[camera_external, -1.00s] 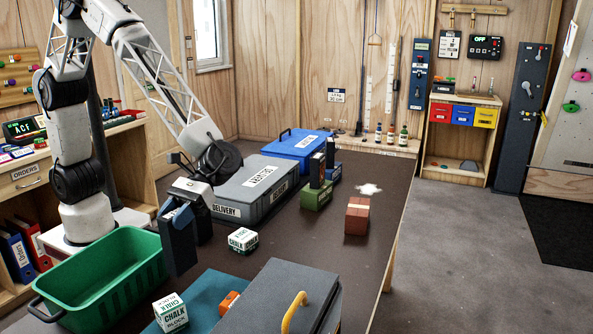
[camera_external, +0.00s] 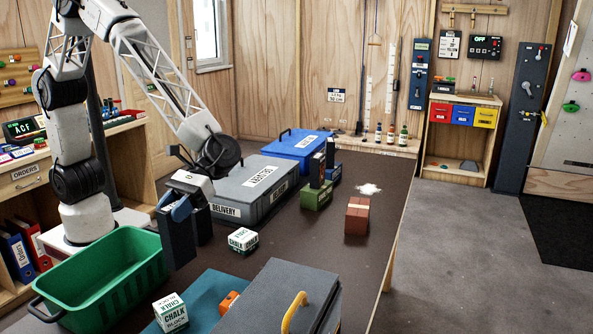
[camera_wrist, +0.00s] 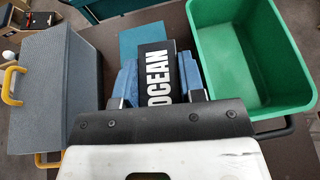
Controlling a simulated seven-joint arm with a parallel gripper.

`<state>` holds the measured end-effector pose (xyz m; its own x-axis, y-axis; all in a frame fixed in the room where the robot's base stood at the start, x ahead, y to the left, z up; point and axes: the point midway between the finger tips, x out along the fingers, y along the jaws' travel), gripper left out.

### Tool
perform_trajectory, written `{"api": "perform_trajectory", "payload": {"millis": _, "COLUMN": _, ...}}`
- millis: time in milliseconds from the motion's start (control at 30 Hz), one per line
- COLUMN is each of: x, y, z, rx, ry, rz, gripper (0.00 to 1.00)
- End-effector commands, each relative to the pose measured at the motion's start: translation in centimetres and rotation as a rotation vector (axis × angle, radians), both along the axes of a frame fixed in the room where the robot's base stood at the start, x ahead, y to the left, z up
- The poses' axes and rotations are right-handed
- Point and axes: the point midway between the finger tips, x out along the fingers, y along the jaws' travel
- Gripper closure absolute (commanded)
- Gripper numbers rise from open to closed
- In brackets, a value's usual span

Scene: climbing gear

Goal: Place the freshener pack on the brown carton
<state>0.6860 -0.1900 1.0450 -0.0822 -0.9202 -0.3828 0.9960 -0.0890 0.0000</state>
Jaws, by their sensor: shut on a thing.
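The freshener pack (camera_wrist: 160,68) is a dark, flat piece with OCEAN in white letters. In the wrist view it sits between the blue finger parts of my gripper (camera_wrist: 163,88), which is shut on it. In the external view my gripper (camera_external: 183,232) hangs over the table between the green bin and the grey delivery case. The dark pack is hard to separate from the dark gripper parts there. The brown carton (camera_external: 357,216) stands on the table to the right, well apart from my gripper, with a lighter band and a bare top.
The green bin (camera_external: 150,243) is close left of my gripper. The delivery case (camera_external: 245,205) lies behind it. A chalk block (camera_external: 243,241) and a green holder (camera_external: 316,196) stand toward the carton. A grey box (camera_external: 265,300) with a yellow handle is in front.

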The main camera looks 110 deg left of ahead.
Motion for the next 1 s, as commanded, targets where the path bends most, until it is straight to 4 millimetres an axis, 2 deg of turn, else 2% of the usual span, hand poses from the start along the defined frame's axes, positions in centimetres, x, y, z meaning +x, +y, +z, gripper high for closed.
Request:
{"api": "perform_trajectory", "payload": {"millis": 267, "x": 0.5, "y": 0.6, "z": 0.0, "rx": 0.001, "ry": 0.0, "rz": 0.014, "gripper": 1.0}}
{"api": "perform_trajectory", "payload": {"millis": 467, "x": 2.0, "y": 2.8, "z": 0.1, "rx": 0.002, "ry": -0.001, "rz": 0.066, "gripper": 1.0}}
{"api": "perform_trajectory", "payload": {"millis": 667, "x": 4.6, "y": 6.8, "z": 0.3, "rx": 0.005, "ry": -0.004, "rz": 0.157, "gripper": 1.0}}
{"api": "perform_trajectory", "payload": {"millis": 1000, "x": 9.0, "y": 15.6, "z": 0.7, "rx": 0.009, "ry": -0.004, "rz": 0.341, "gripper": 1.0}}
